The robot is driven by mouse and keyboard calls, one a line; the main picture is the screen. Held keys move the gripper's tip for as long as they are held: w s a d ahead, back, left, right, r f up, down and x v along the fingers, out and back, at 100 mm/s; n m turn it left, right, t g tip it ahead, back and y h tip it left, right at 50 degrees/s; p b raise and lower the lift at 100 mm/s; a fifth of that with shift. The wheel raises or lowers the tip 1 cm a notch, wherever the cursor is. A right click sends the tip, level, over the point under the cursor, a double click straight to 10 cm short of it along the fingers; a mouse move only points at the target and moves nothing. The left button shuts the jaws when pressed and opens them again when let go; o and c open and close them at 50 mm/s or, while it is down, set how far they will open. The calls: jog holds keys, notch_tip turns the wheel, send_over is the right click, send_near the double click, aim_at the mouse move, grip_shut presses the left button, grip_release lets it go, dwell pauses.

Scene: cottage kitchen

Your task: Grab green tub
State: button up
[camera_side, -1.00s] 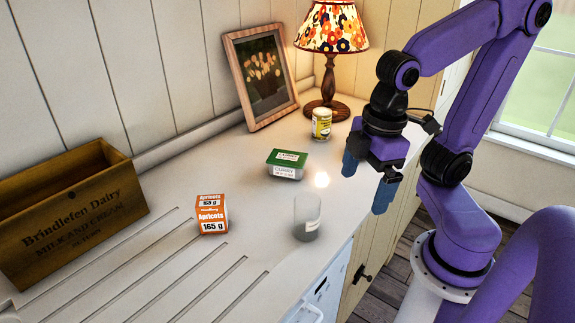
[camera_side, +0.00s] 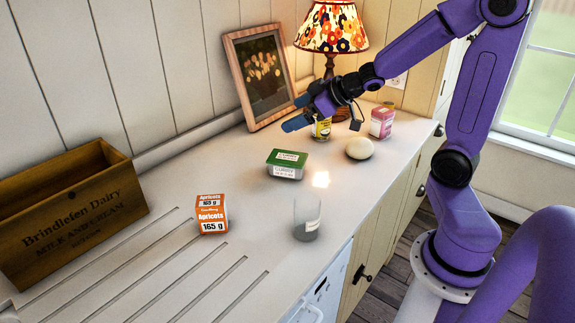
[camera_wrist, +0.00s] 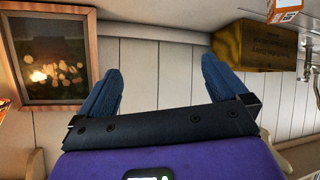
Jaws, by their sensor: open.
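The green tub (camera_side: 287,164) has a green lid and a pale, labelled body. It sits upright on the counter in the middle of the side view. My gripper (camera_side: 288,113) is above and behind the tub, in front of the picture frame, with its blue fingers pointing left. It is open and empty, apart from the tub. In the wrist view my gripper's fingers (camera_wrist: 158,85) are spread, with only wall panelling between them. The tub does not show in the wrist view.
A wooden crate (camera_side: 68,217) stands at left, with an apricots box (camera_side: 212,214) near it. A glass (camera_side: 307,217) stands near the front edge. A yellow can (camera_side: 321,130), a pale round object (camera_side: 360,148), a pink box (camera_side: 382,122), a lamp (camera_side: 331,28) and a picture frame (camera_side: 262,75) are behind.

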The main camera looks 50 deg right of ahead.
aim_at(289, 157)
jog(key=s+d+y, duration=0.1)
jog(key=d+y, duration=0.1)
jog(key=d, duration=0.3)
jog(key=shift+m+t, duration=0.3)
jog(key=shift+m, duration=0.1)
jog(key=f, duration=1.3)
jog(key=shift+a, duration=0.3)
jog(key=shift+x, duration=3.7)
jog(key=shift+r, duration=0.1)
jog(key=c, duration=1.1)
